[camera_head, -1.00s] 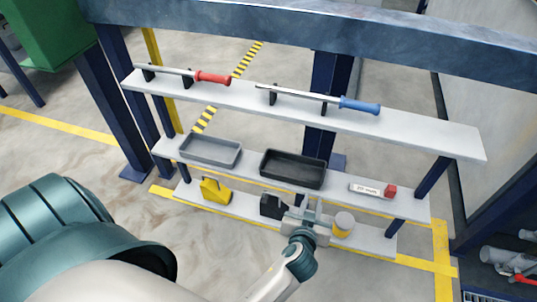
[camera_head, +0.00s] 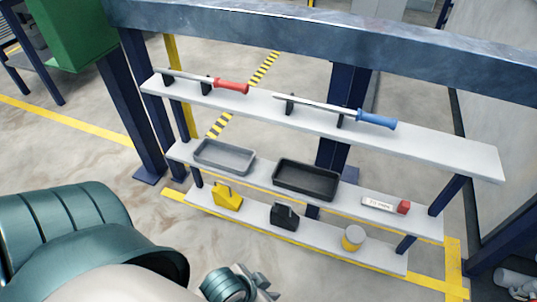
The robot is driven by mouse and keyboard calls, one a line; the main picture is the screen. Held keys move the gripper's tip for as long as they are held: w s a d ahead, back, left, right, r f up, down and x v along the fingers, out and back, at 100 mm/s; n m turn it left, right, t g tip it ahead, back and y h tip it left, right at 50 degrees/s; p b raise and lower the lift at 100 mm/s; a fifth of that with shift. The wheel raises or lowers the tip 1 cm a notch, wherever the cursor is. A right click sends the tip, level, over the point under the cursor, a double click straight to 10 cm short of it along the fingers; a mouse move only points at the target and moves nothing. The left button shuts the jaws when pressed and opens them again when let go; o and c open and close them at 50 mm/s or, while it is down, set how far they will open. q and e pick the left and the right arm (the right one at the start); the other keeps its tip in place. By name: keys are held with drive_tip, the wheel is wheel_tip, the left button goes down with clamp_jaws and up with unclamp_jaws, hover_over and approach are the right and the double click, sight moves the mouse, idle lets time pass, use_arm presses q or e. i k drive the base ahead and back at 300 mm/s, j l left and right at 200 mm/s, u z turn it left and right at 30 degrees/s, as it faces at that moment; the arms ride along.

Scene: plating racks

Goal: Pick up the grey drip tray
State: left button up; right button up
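The grey drip tray (camera_head: 224,157) is a shallow rectangular tray on the left part of the middle shelf. A black tray (camera_head: 306,180) of similar shape sits to its right, apart from it. My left gripper (camera_head: 262,284) is at the bottom edge of the view, in front of and below the shelves, well away from the grey tray. It is small and partly cut off, so I cannot tell if its fingers are open. No held thing shows there. My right gripper is not in view.
The top shelf holds a red-handled tool (camera_head: 231,86) and a blue-handled tool (camera_head: 376,120). A labelled item with a red end (camera_head: 403,206) is on the middle shelf. The lower shelf holds a yellow block (camera_head: 227,197), a black block (camera_head: 284,216) and a yellow-and-white canister (camera_head: 353,238).

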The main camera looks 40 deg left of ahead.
sight(237, 160)
drive_tip(key=u, duration=0.4)
drive_tip(key=j+u, duration=0.1)
drive_tip(key=u, duration=0.65)
drive_tip(key=i+u, duration=0.1)
drive_tip(key=u, duration=0.3)
